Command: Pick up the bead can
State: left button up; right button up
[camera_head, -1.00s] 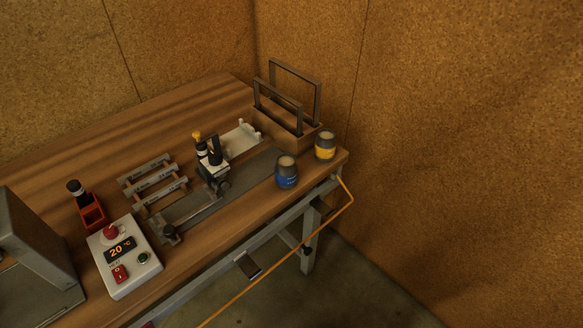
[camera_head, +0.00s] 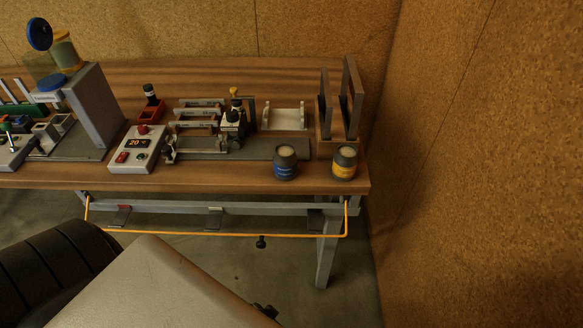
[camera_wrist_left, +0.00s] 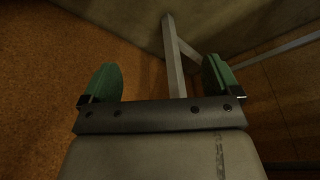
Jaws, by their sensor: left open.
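Two small dark cans stand upright at the front right of the workbench in the head view. One has a blue band (camera_head: 285,162) and the other, to its right, has a yellow band (camera_head: 344,163). Both have pale tops, and I cannot tell from their labels which is the bead can. In the left wrist view my left gripper (camera_wrist_left: 160,80) is open, with two green fingers wide apart and nothing between them. It is away from the cans, which do not show there. My right gripper is not in view.
The wooden workbench (camera_head: 230,184) has an orange rail (camera_head: 220,234) along its front. A wooden box (camera_head: 335,146) with upright dark frames stands behind the cans. A white control box (camera_head: 136,150), a red holder (camera_head: 151,110) and a grey machine (camera_head: 95,105) stand further left. Cork walls close the back and right.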

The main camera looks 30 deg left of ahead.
aim_at(282, 170)
pick_arm(q)
jog(key=w+a+r+n+t+y+b, duration=0.15)
jog(key=w+r, duration=0.25)
jog(key=r, duration=0.7)
jog(key=w+r+t+h+b, duration=0.1)
jog(key=w+r+t+b, duration=0.15)
jog(key=r, duration=0.85)
jog(key=w+a+r+n+t+y, duration=0.1)
jog(key=w+a+r+t, duration=0.1)
jog(key=w+r+t, duration=0.1)
jog(key=w+a+r+n+t+y, duration=0.1)
jog(key=w+a+r+t+y, duration=0.1)
jog(key=w+r, duration=0.3)
jog(key=w+a+r+n+t+y+p, duration=0.1)
jog(key=w+a+r+t, duration=0.3)
jog(key=w, duration=0.3)
jog(key=shift+w+a+r+n+y, duration=0.2)
jog(key=shift+w+r+n+y, duration=0.05)
jog(key=shift+r+y, duration=0.1)
jog(key=x, duration=0.5)
jog(key=shift+w+f+p, duration=0.15)
jog(key=shift+w+p, duration=0.15)
jog(key=shift+p, duration=0.1)
jog(key=shift+s, duration=0.1)
